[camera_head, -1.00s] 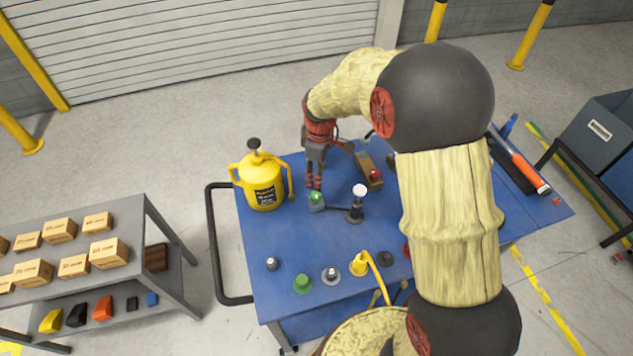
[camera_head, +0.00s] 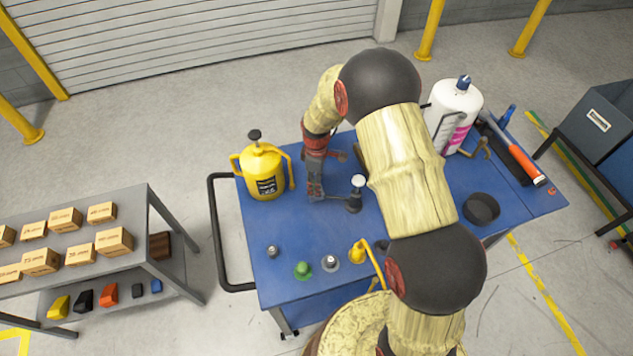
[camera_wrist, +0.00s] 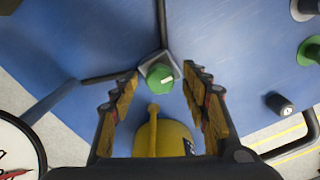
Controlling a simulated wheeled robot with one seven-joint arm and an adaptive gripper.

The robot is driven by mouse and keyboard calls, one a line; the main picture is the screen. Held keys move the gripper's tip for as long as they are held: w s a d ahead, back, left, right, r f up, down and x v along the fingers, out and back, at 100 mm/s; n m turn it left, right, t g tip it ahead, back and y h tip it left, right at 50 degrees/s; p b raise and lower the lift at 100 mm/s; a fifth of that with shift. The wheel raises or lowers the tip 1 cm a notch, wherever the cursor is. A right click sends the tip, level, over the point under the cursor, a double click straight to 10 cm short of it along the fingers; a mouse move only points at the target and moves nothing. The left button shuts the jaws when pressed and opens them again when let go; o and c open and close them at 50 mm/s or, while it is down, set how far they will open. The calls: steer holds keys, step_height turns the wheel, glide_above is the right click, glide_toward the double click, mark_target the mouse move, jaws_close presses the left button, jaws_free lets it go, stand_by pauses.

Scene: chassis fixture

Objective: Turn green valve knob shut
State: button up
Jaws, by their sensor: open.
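The green valve knob (camera_wrist: 159,76) sits on a grey square base on the blue cart top, with a white mark on its top. In the wrist view it lies between the fingertips of my gripper (camera_wrist: 162,71). The fingers are open, one on each side, with visible gaps and no contact that I can see. In the head view my gripper (camera_head: 315,194) points down at the knob's place and hides it. A dark pipe runs from the base toward a white-topped post (camera_head: 357,190).
A yellow pump can (camera_head: 263,175) stands close to the left of my gripper. Another green knob (camera_head: 303,270) and several small fittings line the cart's front edge. A white bottle (camera_head: 455,115) stands at the back right. The cart top (camera_head: 290,230) between is mostly clear.

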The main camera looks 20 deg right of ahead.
steer(key=shift+f, duration=0.1)
steer(key=shift+c, duration=1.1)
steer(key=c, duration=0.9)
steer(key=shift+c, duration=0.2)
steer(key=shift+m, duration=0.4)
steer(key=m, duration=0.3)
steer(key=shift+m+b, duration=0.4)
steer(key=m, duration=0.4)
steer(key=shift+m+b, duration=0.3)
steer(key=m, duration=0.4)
steer(key=shift+a, duration=0.1)
steer(key=shift+m+b, duration=0.35)
steer(key=shift+m, duration=1.65)
